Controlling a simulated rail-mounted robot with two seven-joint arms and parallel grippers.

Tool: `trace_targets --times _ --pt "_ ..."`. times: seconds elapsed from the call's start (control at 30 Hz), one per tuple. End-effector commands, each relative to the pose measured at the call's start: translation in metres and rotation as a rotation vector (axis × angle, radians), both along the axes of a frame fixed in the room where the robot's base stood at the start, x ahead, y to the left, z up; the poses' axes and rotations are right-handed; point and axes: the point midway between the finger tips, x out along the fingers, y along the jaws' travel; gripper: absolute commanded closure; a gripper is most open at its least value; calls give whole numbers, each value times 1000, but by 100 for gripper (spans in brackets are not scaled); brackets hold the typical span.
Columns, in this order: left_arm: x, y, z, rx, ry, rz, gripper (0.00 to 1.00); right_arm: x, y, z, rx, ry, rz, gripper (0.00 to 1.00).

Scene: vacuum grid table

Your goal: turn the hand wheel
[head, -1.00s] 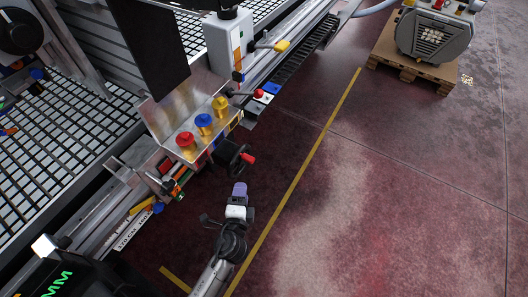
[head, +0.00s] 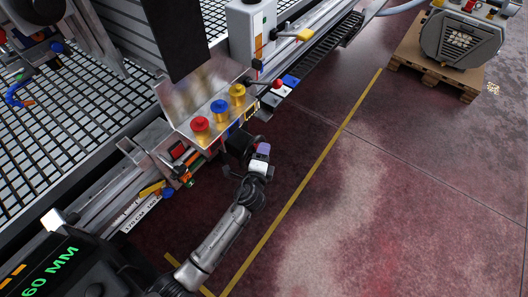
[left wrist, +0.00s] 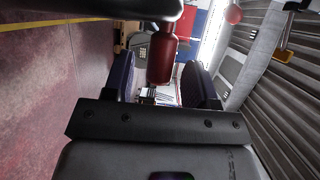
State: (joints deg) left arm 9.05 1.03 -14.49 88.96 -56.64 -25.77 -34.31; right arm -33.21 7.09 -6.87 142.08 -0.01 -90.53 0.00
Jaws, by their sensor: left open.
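The black hand wheel (head: 238,146) sits on the front of the machine, below the coloured knobs, and my gripper partly hides it in the head view. My left gripper (head: 262,153) is right at the wheel's outer side. In the left wrist view its two dark purple finger pads (left wrist: 160,80) stand apart. The wheel's red handle (left wrist: 162,57) shows between them, with a gap on each side. The wheel's dark rim (left wrist: 90,10) crosses the top of that view. The handle is hidden in the head view. My right gripper is not in view.
Red, blue and yellow knobs (head: 219,107) stand on a metal bracket above the wheel. A red-tipped lever (head: 277,84) is to the right. The grid table (head: 60,110) lies behind. The floor (head: 370,190) on the right is clear up to a pallet (head: 430,77).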

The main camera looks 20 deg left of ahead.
Motion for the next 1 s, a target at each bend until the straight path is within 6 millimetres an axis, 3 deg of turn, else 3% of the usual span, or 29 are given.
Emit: trace_targets --times 0.2,0.53,1.0 --pt "13 2 -1 0 0 1 48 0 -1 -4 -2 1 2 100" --pt "14 2 -1 0 0 0 48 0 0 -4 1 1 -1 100" --pt "14 2 -1 0 0 0 92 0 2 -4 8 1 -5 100"
